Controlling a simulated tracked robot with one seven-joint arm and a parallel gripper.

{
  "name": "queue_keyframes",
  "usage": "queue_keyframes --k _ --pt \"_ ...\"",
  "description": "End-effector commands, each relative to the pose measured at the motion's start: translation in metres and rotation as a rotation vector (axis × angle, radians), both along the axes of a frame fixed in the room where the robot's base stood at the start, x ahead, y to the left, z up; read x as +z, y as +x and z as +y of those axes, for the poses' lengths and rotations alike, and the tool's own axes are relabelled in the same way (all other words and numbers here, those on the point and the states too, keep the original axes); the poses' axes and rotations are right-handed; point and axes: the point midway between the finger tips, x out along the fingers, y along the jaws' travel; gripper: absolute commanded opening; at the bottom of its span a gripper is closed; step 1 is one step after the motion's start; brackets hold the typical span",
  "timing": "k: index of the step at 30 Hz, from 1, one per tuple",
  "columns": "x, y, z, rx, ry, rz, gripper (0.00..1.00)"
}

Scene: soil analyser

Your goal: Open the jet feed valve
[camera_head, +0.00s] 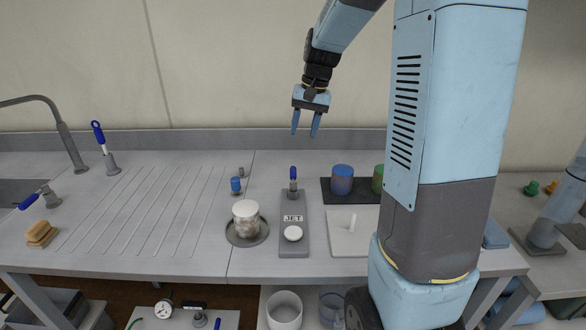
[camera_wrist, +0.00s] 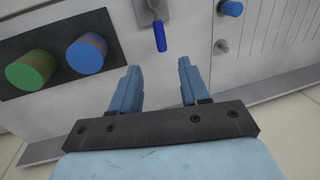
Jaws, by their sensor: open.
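The jet unit (camera_head: 293,238) is a grey upright-labelled plate on the bench, marked JET, with a white round knob or pad (camera_head: 293,233) at its near end. At its far end stands the jet feed valve with a blue lever (camera_head: 293,173), which points up in the head view. The blue lever also shows in the wrist view (camera_wrist: 160,36), beyond my fingertips. My gripper (camera_head: 305,130) is open and empty, above and behind the lever, apart from it. In the wrist view my two fingers (camera_wrist: 158,82) are spread, with the lever ahead between them.
A small blue-topped fitting (camera_head: 236,185) and a white-topped jar (camera_head: 246,215) on a round dish stand left. Other blue-handled valves (camera_head: 98,133) are near the sink.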

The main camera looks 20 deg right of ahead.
Motion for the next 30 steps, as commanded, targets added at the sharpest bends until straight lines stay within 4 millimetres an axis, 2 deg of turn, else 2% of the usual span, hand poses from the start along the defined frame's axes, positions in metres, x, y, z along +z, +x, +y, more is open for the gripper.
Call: queue_keyframes --k 5,21,30 --pt "-0.021 0.000 0.004 0.001 0.001 0.003 0.45" --pt "-0.110 0.006 0.021 0.001 0.001 0.003 0.45" --pt "-0.131 0.007 0.025 0.001 0.000 0.000 0.45"
